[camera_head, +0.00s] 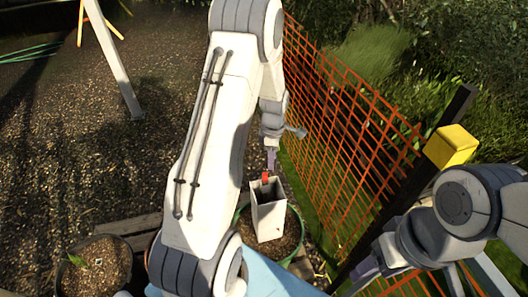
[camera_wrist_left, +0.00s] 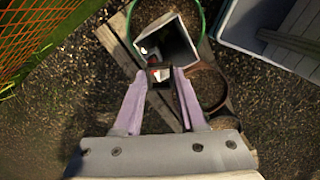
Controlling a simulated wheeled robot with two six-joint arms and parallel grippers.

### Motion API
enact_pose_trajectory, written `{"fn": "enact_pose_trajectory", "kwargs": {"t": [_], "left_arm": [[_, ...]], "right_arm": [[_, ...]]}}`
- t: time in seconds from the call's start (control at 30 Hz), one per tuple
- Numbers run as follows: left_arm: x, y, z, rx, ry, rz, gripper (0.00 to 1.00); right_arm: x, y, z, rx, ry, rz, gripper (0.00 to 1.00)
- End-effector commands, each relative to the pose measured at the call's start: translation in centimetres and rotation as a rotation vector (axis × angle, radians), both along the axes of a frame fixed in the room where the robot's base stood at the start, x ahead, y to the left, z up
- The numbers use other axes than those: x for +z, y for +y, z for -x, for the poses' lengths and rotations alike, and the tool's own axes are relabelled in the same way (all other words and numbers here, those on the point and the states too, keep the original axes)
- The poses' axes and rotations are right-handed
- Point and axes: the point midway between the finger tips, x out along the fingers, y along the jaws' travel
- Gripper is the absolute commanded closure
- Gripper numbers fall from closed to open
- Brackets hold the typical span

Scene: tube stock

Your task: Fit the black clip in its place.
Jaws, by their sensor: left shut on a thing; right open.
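My left gripper (camera_head: 269,165) is shut on a small piece (camera_wrist_left: 159,75), dark with a red and white part, between its fingertips in the left wrist view. I cannot tell for certain whether this is the black clip. In the head view, only red shows at the fingertips, just above the mouth of a white square tube (camera_head: 268,218). The tube's open end also shows in the left wrist view (camera_wrist_left: 180,42), just beyond the fingertips, with something red and white near its edge. My right gripper (camera_head: 368,272) is open at the lower right, partly hidden, away from the tube.
The tube stands in a green-rimmed round pot (camera_head: 296,252). An orange mesh fence (camera_head: 345,125) runs close on the right, with a dark post and a yellow block (camera_head: 451,147). A planter (camera_head: 95,268) stands at lower left. A light blue surface (camera_head: 275,278) is in front.

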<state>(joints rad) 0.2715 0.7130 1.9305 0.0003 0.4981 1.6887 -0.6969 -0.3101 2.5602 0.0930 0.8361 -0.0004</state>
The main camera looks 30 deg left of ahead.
Motion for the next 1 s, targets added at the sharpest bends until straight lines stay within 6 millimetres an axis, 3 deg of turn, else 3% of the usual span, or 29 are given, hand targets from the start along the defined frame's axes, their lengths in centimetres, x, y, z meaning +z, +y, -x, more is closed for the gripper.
{"fn": "enact_pose_trajectory", "kwargs": {"t": [0.1, 0.3, 0.57, 1.0], "left_arm": [[0.0, 1.7, -0.4, 0.226, 0.001, 0.000, 1.00], [-0.2, 3.1, -0.7, 0.428, 0.001, 0.000, 1.00], [-1.4, 3.3, -0.7, 0.458, 0.001, 0.000, 1.00], [-5.6, 3.2, -0.7, 0.453, 0.000, 0.000, 1.00]], "right_arm": [[0.4, 0.0, 0.0, 0.000, 0.000, 0.000, 0.44], [0.5, 0.0, 0.0, 0.000, 0.000, 0.000, 0.44], [-0.5, 0.0, 0.0, 0.000, 0.000, 0.000, 0.44], [-4.0, 0.0, 0.0, 0.000, 0.000, 0.000, 0.44]]}}
